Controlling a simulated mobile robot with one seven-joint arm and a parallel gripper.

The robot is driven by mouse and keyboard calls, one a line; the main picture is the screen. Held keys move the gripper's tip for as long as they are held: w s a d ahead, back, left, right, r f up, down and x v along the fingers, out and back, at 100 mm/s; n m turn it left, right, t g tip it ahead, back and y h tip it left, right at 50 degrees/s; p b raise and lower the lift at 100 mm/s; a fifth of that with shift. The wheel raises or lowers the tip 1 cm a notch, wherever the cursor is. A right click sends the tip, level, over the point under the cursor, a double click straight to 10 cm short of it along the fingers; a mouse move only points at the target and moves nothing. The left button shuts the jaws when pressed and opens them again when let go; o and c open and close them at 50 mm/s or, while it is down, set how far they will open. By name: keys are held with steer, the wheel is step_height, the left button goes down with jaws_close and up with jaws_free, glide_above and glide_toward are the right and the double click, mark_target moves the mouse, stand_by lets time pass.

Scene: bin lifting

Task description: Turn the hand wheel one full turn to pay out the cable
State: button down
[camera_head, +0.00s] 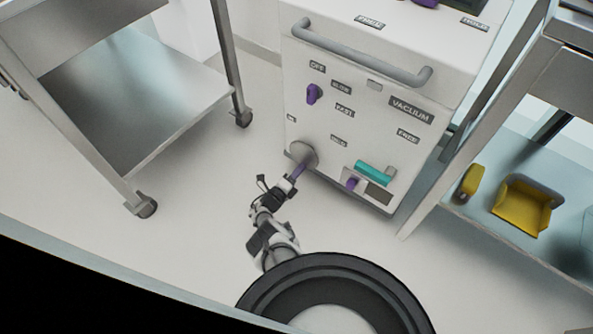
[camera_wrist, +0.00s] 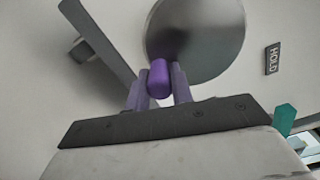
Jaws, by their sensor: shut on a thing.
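The hand wheel (camera_head: 304,153) is a grey disc low on the front of a white cabinet. It also fills the top middle of the wrist view (camera_wrist: 195,32). A purple handle (camera_wrist: 159,78) sticks out from the lower left part of the disc. My gripper (camera_head: 294,180) reaches the wheel from below, and its two fingers (camera_wrist: 160,88) stand on either side of the purple handle, shut on it. The handle's tip shows between the fingers. No cable can be made out.
The white cabinet (camera_head: 345,122) has a grey bar handle (camera_head: 365,52), a purple knob (camera_head: 313,93) and a teal lever (camera_head: 374,172) near the wheel. A wheeled metal cart (camera_head: 150,95) stands left. A shelf with yellow bins (camera_head: 524,207) stands right. Floor between is clear.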

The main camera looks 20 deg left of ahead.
steer(key=n, duration=0.2)
steer(key=d+r+n+p, duration=0.1)
steer(key=n, duration=0.1)
steer(key=d+n+p, duration=0.1)
steer(key=n, duration=0.1)
steer(key=shift+s+d+r, duration=0.15)
steer(key=shift+s+d, duration=0.05)
steer(key=shift+s, duration=0.15)
steer(key=shift+n, duration=0.3)
steer(key=c, duration=1.2)
jaws_free()
steer(key=shift+s, duration=0.15)
